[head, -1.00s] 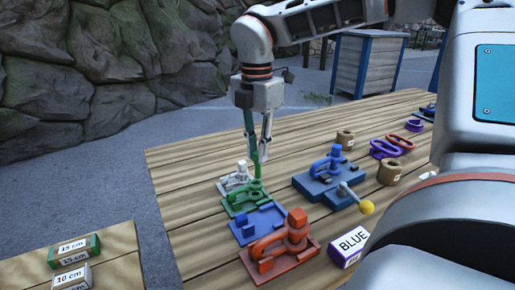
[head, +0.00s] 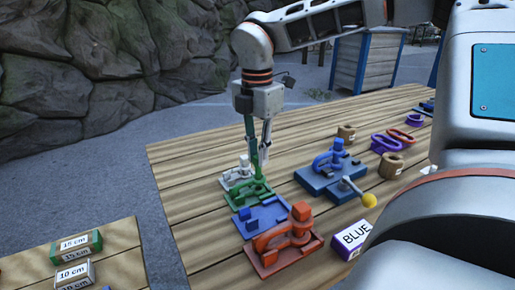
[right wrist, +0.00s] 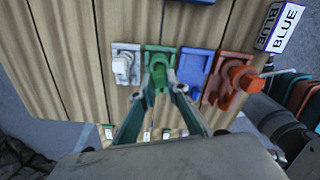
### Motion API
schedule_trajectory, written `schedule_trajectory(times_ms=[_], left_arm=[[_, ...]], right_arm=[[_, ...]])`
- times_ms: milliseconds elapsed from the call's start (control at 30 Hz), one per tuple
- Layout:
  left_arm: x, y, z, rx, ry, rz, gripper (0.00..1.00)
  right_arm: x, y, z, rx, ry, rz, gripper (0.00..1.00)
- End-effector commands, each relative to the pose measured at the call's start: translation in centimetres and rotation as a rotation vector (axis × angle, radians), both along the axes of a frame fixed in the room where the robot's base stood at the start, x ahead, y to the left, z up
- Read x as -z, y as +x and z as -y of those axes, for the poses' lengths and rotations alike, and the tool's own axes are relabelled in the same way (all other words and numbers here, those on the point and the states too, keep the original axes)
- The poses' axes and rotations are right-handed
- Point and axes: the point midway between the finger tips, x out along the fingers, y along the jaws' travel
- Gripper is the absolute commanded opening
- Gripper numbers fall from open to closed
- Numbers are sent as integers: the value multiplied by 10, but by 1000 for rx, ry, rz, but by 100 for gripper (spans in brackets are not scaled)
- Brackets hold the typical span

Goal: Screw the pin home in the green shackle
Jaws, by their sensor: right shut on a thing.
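The green shackle (head: 250,196) sits on its green base in the row on the wooden table, and also shows in the right wrist view (right wrist: 159,52). My right gripper (head: 262,166) points down over it, its fingertips at the shackle's upright green pin (right wrist: 160,75). It is shut on the pin; the fingers partly hide the pin, and I cannot tell how deep the pin sits. My left gripper is not in view.
A white shackle (head: 237,174) stands behind the green one. A blue plate (head: 262,221) and an orange shackle (head: 284,246) stand in front. A blue fixture (head: 332,178) with a yellow-knobbed handle (head: 369,200) and a BLUE box (head: 352,240) are to the right.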

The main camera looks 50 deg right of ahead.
Motion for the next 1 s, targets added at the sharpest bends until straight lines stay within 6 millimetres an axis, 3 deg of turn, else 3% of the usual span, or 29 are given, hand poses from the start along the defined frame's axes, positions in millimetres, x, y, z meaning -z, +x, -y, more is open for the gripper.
schedule_trajectory(times_ms=[1000], left_arm=[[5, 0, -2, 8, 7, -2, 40]], right_arm=[[11, 0, 0, 0, 0, -1, 0]])
